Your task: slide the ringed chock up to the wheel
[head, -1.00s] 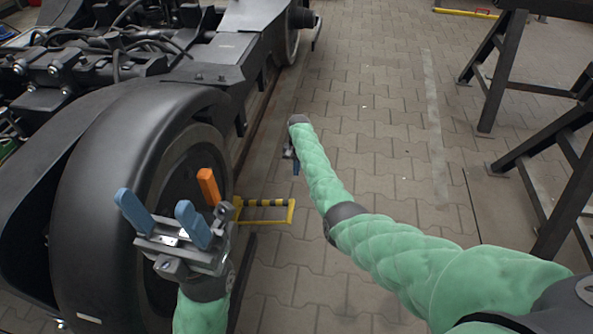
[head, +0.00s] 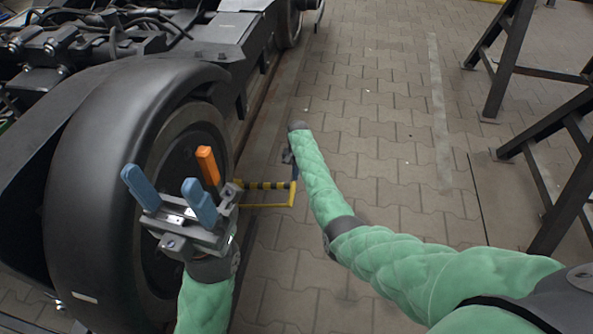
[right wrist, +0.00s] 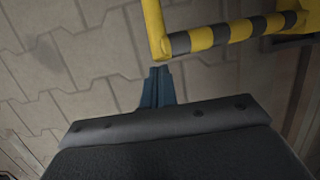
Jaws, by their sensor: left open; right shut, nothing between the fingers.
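A yellow frame with a black-striped bar (head: 265,185) lies low beside the big dark wheel (head: 95,180). Its outer end also shows in the right wrist view (right wrist: 200,38). Whether it belongs to the ringed chock I cannot tell; no ring is clearly seen. An orange upright piece (head: 207,166) stands in front of the wheel, behind my left gripper, its lower end hidden. My left gripper (head: 170,187) is open and empty, its blue fingers pointing up in front of the wheel. My right gripper (head: 294,172) is shut and empty; its blue fingertips (right wrist: 158,73) are close to the frame's outer corner. Contact is unclear.
The vehicle's dark undercarriage (head: 120,40) fills the upper left. A rail (head: 257,105) runs along its side. Dark trestle legs (head: 510,60) stand at the right. The paved floor (head: 390,150) between them is clear.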

